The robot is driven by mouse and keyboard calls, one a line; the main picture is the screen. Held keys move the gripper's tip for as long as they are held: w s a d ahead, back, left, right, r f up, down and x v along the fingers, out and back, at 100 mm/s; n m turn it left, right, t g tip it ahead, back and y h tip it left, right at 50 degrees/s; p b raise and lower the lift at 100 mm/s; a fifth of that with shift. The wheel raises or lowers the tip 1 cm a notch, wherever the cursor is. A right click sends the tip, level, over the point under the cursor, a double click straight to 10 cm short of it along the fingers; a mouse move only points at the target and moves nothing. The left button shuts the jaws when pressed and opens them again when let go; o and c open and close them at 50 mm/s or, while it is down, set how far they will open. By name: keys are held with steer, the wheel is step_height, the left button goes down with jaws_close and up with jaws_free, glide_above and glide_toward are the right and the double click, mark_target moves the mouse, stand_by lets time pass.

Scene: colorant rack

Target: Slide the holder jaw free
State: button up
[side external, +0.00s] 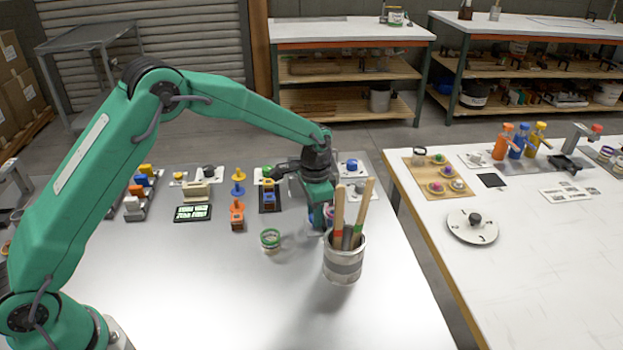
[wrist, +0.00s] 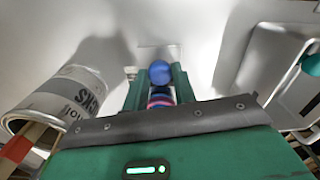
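I cannot tell which piece is the holder jaw. My gripper (side external: 328,222) points down over the table, just behind and left of a can of sticks (side external: 344,262). In the wrist view its two green fingers (wrist: 159,90) stand on either side of a blue ball (wrist: 160,72) and a pink and purple banded piece (wrist: 160,100). The banded piece nearly fills the gap. Whether the fingers touch it is not clear. The fingers and wrist hide much of it in the side view. The can also shows close on the left in the wrist view (wrist: 62,103).
A green-and-white roll (side external: 270,240) stands left of my gripper. Orange and blue pieces (side external: 238,215), a dark display (side external: 192,212) and small fixtures line the back. A blue knob on a white plate (side external: 351,166) is behind my gripper. The front of the table is clear.

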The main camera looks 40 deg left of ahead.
jaws_close()
steer(key=shift+s+a+r, duration=0.1)
steer(key=shift+s+a, duration=0.8)
steer(key=o, duration=0.5)
jaws_free()
steer(key=shift+o, duration=0.2)
steer(key=shift+r, duration=0.1)
steer(key=shift+r, duration=0.55)
step_height(320, 180, up, 6)
steer(key=shift+r, duration=0.25)
